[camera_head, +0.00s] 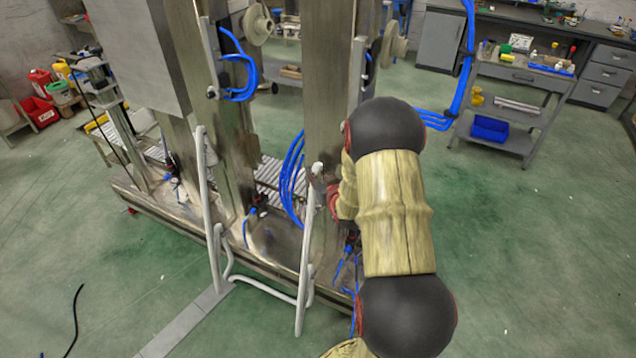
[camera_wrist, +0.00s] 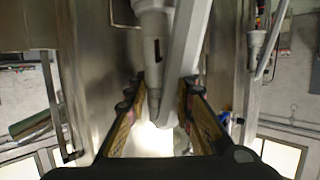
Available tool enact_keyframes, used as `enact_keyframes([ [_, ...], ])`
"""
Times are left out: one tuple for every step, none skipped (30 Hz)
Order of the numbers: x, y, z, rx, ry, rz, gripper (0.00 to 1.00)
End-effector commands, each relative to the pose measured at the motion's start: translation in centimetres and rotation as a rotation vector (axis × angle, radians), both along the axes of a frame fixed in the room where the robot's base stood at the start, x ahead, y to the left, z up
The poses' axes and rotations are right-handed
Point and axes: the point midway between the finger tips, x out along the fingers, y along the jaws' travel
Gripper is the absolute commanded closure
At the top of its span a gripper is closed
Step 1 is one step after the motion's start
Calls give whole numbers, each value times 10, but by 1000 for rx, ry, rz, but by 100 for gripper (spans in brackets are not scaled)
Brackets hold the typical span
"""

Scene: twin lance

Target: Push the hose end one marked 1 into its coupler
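A grey cylindrical fitting (camera_wrist: 151,45) with a dark upright stroke like a 1 hangs at the top middle of the wrist view, narrowing to a tip lower down. I cannot tell whether it is the hose end or its coupler. My gripper (camera_wrist: 163,88) has its two fingers apart, one on each side of the fitting's lower part. No clear finger contact shows. No separate mating part can be made out.
A pale bar (camera_wrist: 187,50) runs close along the fitting's right. A similar grey fitting (camera_wrist: 256,42) is farther right. The head view shows blue hoses (camera_head: 291,175), white tubular handles (camera_head: 308,250) and a steel base. Green floor is open at right.

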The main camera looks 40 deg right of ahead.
Motion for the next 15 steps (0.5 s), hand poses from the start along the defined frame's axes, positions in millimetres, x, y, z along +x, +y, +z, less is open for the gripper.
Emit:
enact_keyframes([
  [0, 0, 0, 0, 0, 0, 83],
  [0, 0, 0, 0, 0, 0, 84],
  [0, 0, 0, 0, 0, 0, 86],
  [0, 0, 0, 0, 0, 0, 88],
  [0, 0, 0, 0, 0, 0, 90],
  [0, 0, 0, 0, 0, 0, 92],
  [0, 0, 0, 0, 0, 0, 94],
  [0, 0, 0, 0, 0, 0, 96],
  [0, 0, 0, 0, 0, 0, 98],
  [0, 0, 0, 0, 0, 0, 100],
  [0, 0, 0, 0, 1, 0, 100],
  [0, 0, 0, 0, 1, 0, 100],
  [0, 0, 0, 0, 1, 0, 100],
  [0, 0, 0, 0, 1, 0, 100],
  [0, 0, 0, 0, 1, 0, 100],
])
